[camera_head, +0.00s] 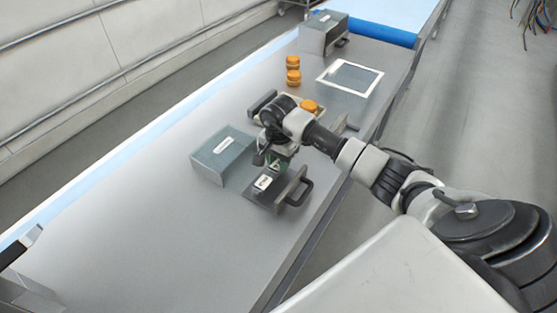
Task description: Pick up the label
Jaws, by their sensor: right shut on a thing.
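A small white label (263,182) with a dark mark shows at the open drawer (281,196) of a grey box (224,155). My right gripper (264,160) points down over the drawer, just behind the label in this view. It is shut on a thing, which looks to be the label. The fingertips are small and dark, so the exact grip is hard to see. The drawer's dark handle (299,190) faces right.
Orange round pieces (293,70) stand farther back, and another (309,107) is beside my right wrist. A white-framed panel (350,77) lies on the table (150,220). A second grey box (322,33) stands at the far end.

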